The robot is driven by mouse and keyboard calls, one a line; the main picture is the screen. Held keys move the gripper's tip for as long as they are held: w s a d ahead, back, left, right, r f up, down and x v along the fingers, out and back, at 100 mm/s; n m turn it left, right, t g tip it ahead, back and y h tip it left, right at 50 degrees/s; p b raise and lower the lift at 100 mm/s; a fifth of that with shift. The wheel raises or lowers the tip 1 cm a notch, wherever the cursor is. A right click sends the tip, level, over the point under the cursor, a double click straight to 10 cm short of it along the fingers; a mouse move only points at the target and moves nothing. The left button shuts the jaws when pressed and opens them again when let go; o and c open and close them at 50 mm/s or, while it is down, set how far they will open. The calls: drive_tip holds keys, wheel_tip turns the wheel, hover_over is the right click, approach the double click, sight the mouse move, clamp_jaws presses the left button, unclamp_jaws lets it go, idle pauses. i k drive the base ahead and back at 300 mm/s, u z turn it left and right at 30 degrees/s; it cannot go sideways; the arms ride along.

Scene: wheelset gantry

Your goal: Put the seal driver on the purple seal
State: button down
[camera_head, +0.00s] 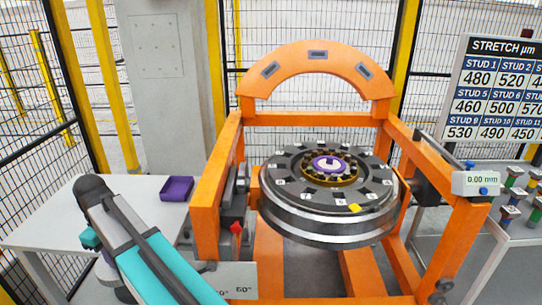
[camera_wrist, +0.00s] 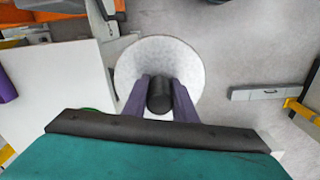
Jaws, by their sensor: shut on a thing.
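My gripper (camera_wrist: 159,92) is shut on a black upright handle, which I take to be the seal driver's (camera_wrist: 159,98). A wide pale disc shows beneath the handle in the wrist view; I cannot tell for sure whether it is part of the driver. In the head view my arm reaches down at the left, and its end is mostly hidden behind its own links. The purple seal (camera_head: 327,163) lies at the centre of the round wheelset (camera_head: 330,205), inside a brass-coloured ring. My gripper is well to the left of it, beside the white table.
An orange gantry (camera_head: 204,215) with an arch surrounds the wheelset. A white table (camera_head: 75,213) at left bears a purple tray (camera_head: 177,188). A stretch board (camera_head: 495,90) and a rack of coloured tools (camera_head: 512,200) stand at right. Mesh fencing closes the back.

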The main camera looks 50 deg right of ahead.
sight(330, 164)
drive_tip(key=z, duration=0.4)
drive_tip(key=k, duration=1.35)
drive_tip(key=u, duration=0.05)
drive_tip(key=i, duration=0.9)
drive_tip(key=z, duration=0.1)
